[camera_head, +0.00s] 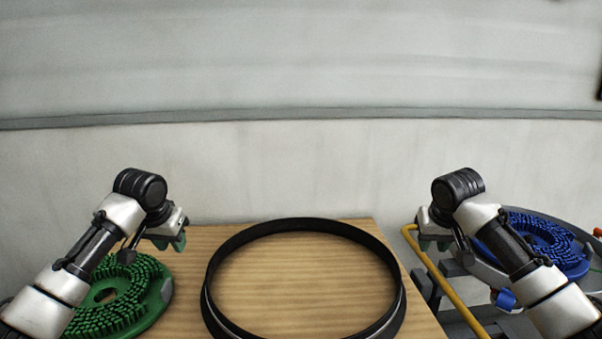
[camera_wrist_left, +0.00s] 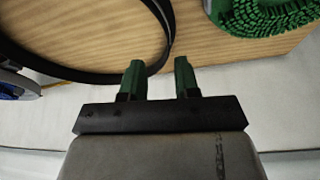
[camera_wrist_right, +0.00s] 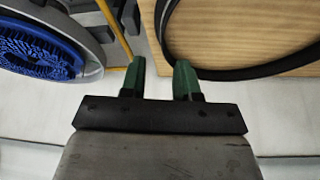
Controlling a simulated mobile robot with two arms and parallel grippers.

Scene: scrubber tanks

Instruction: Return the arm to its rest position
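My left gripper (camera_head: 176,240) hangs above the left back part of the wooden table, between the green brush and the black ring. In the left wrist view its two green fingers (camera_wrist_left: 158,80) stand apart with nothing between them. My right gripper (camera_head: 428,240) is above the gap right of the table, near the yellow rail. In the right wrist view its green fingers (camera_wrist_right: 160,80) are also apart and empty. Both arms are bent in a nearly mirrored pose, with the wrists raised above table height.
A black ring (camera_head: 207,290) lies on the wooden table (camera_head: 195,240). A round green brush (camera_head: 145,312) lies at the left. A blue brush (camera_head: 560,245) sits right, on a machine with a yellow rail (camera_head: 440,280). A pale wall (camera_head: 300,170) stands behind.

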